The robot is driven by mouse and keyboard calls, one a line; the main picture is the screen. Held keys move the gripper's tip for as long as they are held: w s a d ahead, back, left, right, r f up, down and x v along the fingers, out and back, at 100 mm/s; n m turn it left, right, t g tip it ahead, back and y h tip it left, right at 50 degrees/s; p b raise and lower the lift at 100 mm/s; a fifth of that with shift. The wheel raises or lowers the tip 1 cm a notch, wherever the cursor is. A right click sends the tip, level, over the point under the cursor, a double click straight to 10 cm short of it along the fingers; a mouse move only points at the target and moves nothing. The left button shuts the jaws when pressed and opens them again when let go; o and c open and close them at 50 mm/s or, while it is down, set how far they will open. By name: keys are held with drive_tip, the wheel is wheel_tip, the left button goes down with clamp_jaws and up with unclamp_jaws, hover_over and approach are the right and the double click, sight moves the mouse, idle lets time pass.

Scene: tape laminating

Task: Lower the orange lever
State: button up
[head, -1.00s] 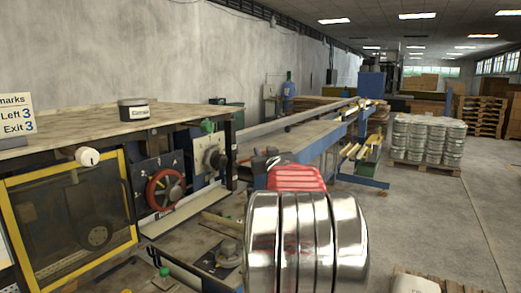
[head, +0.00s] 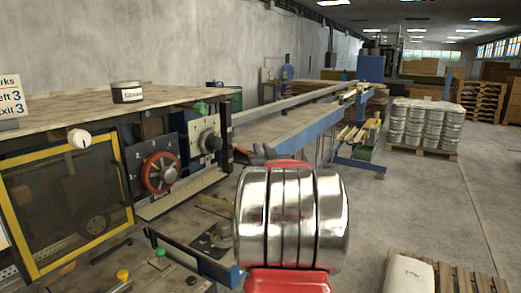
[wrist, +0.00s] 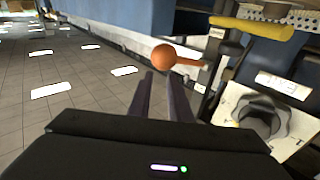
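The orange lever has a round knob (wrist: 163,56) and a short orange arm running right from it in the wrist view. My gripper (wrist: 163,78) points at the knob, with its two dark fingers apart and nothing between them. The knob appears just beyond the fingertips; I cannot tell whether they touch. In the head view my shiny, red-ended arm hides most of the area around my gripper, and I cannot make out the lever there.
In the wrist view, a yellow bar (wrist: 250,27) and a plate with a dark grey knob (wrist: 262,117) are on the right. In the head view, a red handwheel (head: 160,172) and a yellow-framed door (head: 70,205) are at left.

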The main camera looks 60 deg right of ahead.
drive_tip(key=o, duration=0.6)
drive_tip(key=shift+s, duration=0.1)
drive_tip(key=v, duration=1.3)
drive_tip(key=shift+s+a, duration=0.2)
drive_tip(key=shift+a, duration=0.1)
drive_tip(key=shift+f, duration=0.15)
